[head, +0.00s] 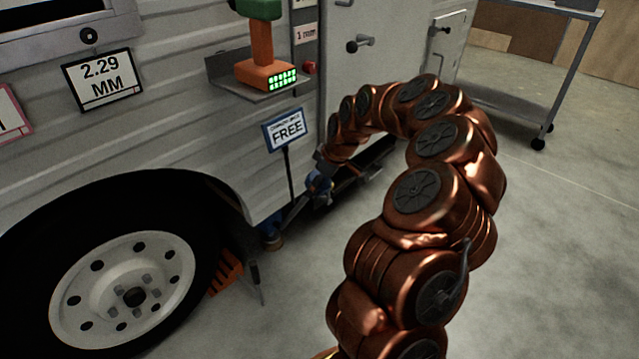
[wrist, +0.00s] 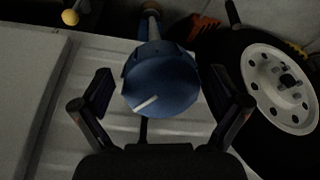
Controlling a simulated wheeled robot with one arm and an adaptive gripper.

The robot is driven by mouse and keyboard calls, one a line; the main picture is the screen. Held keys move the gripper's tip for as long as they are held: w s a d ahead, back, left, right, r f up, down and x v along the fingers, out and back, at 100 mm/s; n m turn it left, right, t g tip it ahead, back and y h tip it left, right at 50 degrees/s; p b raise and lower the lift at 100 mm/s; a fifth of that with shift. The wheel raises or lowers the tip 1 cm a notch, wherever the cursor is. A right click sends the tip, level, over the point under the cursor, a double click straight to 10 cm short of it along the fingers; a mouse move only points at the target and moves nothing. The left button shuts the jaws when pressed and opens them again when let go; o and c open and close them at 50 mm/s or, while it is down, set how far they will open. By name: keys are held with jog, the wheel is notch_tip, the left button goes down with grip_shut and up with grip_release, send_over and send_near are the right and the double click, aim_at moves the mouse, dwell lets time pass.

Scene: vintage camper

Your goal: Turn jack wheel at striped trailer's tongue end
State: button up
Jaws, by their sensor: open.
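The jack wheel appears as a round blue disc (wrist: 160,88) with a short white line on its face, in the middle of the wrist view. My open gripper (wrist: 162,84) has one finger on each side of it, and a gap shows between each finger and the disc. In the head view my gripper (head: 322,172) is low beside the trailer's ribbed grey side (head: 225,150), past the sign stand. Something blue (head: 318,188) shows at the gripper there, too small and covered to make out clearly.
The trailer's tyre and white wheel rim (head: 122,290) stand at the lower left, with an orange chock (head: 226,272) beside them. A "FREE" sign (head: 286,129) stands close to my arm. A shelf (head: 245,82) holds an orange tool. Grey floor (head: 560,240) is clear on the right.

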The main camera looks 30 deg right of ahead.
jog(key=c, duration=1.2)
jog(key=shift+o, duration=0.2)
jog(key=shift+p, duration=0.35)
jog(key=shift+r+m, duration=0.1)
jog(key=shift+m, duration=0.4)
jog(key=m+p, duration=0.2)
jog(key=p, duration=0.1)
jog(key=shift+s+m, duration=0.1)
jog(key=shift+m, duration=0.2)
jog(key=shift+m+y+p, duration=0.5)
jog(key=shift+m+p, duration=1.6)
jog(key=shift+p, duration=0.05)
